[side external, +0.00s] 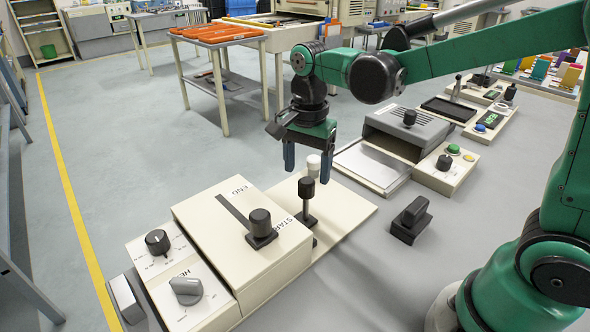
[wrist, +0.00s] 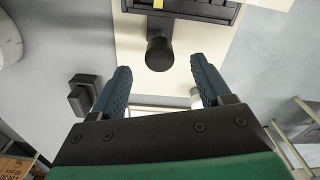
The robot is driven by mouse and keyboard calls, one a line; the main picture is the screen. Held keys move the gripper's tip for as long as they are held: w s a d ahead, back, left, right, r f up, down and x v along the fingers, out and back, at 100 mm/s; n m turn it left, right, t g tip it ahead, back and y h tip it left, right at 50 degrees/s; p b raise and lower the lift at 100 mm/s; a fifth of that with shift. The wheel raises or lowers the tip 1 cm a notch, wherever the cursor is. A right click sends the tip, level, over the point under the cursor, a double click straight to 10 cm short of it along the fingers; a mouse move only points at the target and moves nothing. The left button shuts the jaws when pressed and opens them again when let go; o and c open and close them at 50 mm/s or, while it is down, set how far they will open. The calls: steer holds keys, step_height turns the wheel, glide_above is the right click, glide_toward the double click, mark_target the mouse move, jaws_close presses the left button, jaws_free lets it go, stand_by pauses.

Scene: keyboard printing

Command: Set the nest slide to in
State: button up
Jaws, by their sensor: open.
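My gripper (side external: 308,164) hangs over the cream base plate (side external: 352,214) with its two blue fingers apart and nothing between them. A black knob on a post (side external: 306,188) stands upright on that plate, just below and in front of the fingers; I cannot tell for certain that it is the nest slide's handle. In the wrist view the black knob (wrist: 159,53) lies ahead of the open fingertips (wrist: 160,70), roughly centred between them. I see no contact. A white knob (side external: 313,164) shows behind, between the fingers. No "in" marking is readable.
A cream box (side external: 245,190) marked START and END carries a black slider knob (side external: 261,222) close on the left. Dial panels (side external: 160,243) adjoin it. A black block handle (side external: 411,218) sits to the right on the grey table. A grey-topped machine (side external: 405,130) stands behind.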

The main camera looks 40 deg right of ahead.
mark_target(307, 180)
steer(key=shift+f, duration=1.85)
jaws_close()
